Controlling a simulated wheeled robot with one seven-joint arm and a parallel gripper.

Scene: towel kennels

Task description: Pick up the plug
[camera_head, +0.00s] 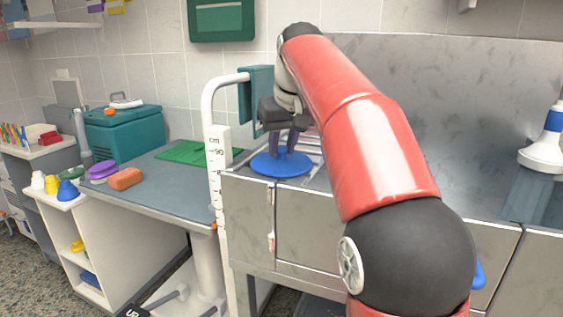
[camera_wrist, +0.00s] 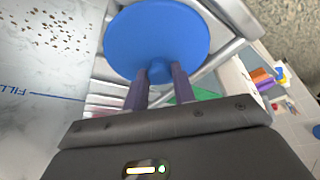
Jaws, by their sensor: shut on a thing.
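The plug is a flat round blue disc with a small knob in its middle. In the head view the plug (camera_head: 268,165) is at the left end of the steel counter, below my gripper (camera_head: 282,148). In the wrist view the plug (camera_wrist: 157,30) fills the top middle, and my gripper (camera_wrist: 160,75) has its two dark fingers shut on the knob. The far side of the knob is hidden. I cannot tell for certain whether the disc touches the surface under it.
A blue-grey table (camera_head: 160,179) stands to the left, with an orange sponge (camera_head: 125,179) and a green mat (camera_head: 195,152). A white upright post (camera_head: 213,150) with a scale stands close left of my gripper. A white and blue object (camera_head: 545,145) stands at the far right.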

